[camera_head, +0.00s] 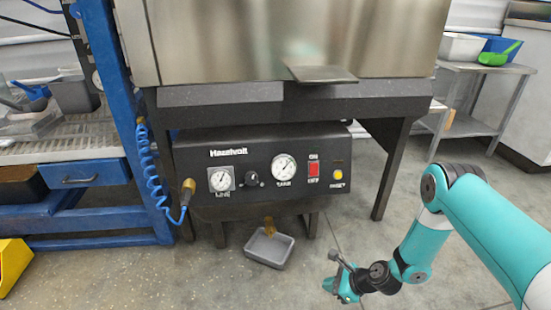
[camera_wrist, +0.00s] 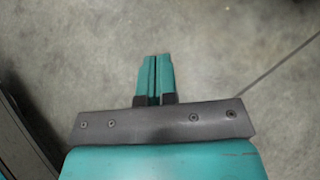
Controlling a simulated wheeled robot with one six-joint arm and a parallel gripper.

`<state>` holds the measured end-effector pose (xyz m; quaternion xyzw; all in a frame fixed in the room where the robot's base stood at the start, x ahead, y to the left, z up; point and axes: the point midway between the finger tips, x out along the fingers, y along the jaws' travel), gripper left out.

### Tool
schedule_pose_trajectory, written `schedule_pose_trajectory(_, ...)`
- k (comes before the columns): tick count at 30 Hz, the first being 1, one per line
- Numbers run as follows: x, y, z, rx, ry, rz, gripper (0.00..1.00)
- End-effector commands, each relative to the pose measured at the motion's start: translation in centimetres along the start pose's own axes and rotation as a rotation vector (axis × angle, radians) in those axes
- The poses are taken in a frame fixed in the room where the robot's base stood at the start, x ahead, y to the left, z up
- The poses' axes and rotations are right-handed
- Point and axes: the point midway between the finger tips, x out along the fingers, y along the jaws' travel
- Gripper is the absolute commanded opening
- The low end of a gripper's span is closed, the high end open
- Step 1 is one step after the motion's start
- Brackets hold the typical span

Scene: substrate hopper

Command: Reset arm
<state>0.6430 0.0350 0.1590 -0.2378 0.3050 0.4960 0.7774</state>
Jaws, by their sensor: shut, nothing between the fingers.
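My arm (camera_head: 495,225) is teal with dark joints and comes in from the right in the head view. It reaches left and down over the concrete floor. My gripper (camera_head: 335,285) is low in front of the machine, to the right of the grey tray. In the wrist view my gripper (camera_wrist: 154,80) shows two teal fingers lying side by side, shut, with nothing between them. Below them is bare floor, and the gripper touches nothing that I can see.
The Hazelvolt control panel (camera_head: 265,165) has gauges, a red switch and a yellow button. A grey tray (camera_head: 268,248) sits on the floor below it. A blue frame (camera_head: 112,95) with a coiled hose (camera_head: 150,165) stands left. A metal side table (camera_head: 485,68) stands back right. Floor at right is clear.

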Motion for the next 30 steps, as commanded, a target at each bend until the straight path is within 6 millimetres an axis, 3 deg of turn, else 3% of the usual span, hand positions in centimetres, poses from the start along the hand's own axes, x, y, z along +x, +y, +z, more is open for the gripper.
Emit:
schedule_pose_trajectory(8, -3.4, -1.8, 5.6, -0.219, 0.0, 0.044, 0.0)
schedule_pose_trajectory(14, -7.8, -2.8, 11.8, -0.477, 0.001, 0.097, 0.0)
schedule_pose_trajectory(19, -14.2, -2.2, 19.8, -0.826, 0.0, 0.171, 0.0)
schedule_pose_trajectory(23, -20.2, -0.2, 25.6, -1.128, -0.002, 0.241, 0.0)
schedule_pose_trajectory(27, -26.8, 3.2, 30.4, -1.444, -0.01, 0.319, 0.0)
schedule_pose_trajectory(30, -31.4, 6.1, 32.9, -1.665, -0.018, 0.374, 0.0)
